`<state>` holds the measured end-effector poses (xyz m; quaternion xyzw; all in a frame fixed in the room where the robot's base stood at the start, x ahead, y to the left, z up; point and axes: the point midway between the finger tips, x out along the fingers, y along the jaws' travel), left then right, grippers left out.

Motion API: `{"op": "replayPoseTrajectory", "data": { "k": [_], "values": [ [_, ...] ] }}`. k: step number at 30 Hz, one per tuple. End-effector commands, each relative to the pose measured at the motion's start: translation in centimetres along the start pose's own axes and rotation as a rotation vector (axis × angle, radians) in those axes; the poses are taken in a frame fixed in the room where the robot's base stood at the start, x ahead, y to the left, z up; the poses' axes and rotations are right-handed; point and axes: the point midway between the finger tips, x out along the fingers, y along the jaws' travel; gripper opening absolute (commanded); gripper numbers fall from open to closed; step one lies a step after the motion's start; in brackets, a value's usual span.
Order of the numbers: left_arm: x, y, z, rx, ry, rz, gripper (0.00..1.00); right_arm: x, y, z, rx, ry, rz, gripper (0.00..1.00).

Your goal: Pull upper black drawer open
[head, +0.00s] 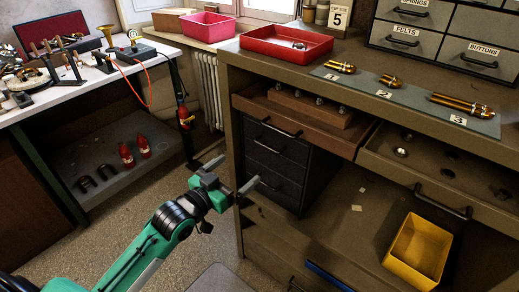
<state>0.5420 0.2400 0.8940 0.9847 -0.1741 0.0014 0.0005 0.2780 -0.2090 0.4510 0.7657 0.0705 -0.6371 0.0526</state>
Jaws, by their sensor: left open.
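A black drawer unit stands under the brown bench. Its upper black drawer (291,147) has a dark bar handle and looks shut. A lower black drawer (285,189) with a similar handle is below it. My left gripper (232,174) is open and empty, its two grey fingers spread apart. In the picture it is left of and slightly below the upper drawer, by the bench's left edge. It appears apart from both handles. My right gripper is not in view.
A brown wooden drawer (325,135) hangs pulled out just above the black unit. Another open drawer (445,170) is to the right. A yellow bin (417,250) sits on the lower shelf. A white-topped table (90,80) stands left, with free floor between.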

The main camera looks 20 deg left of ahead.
Motion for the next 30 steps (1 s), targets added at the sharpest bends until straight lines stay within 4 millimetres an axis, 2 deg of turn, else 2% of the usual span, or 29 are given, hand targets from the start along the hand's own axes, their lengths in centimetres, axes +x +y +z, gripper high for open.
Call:
{"op": "replayPoseTrajectory", "data": {
  "k": [5, 21, 25, 30],
  "values": [
    [1.9, -0.1, -0.1, -0.002, 0.002, -0.002, 1.00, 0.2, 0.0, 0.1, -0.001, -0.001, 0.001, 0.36],
    [10.9, -0.1, 0.0, -0.001, 0.000, -0.002, 1.00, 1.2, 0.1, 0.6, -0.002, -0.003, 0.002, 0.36],
    [12.4, -0.1, 0.1, -0.001, -0.002, -0.002, 1.00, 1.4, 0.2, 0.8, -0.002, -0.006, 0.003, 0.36],
    [13.4, -0.1, 0.1, -0.001, -0.002, -0.002, 1.00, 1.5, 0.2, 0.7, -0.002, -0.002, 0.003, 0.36]
  ]
}}
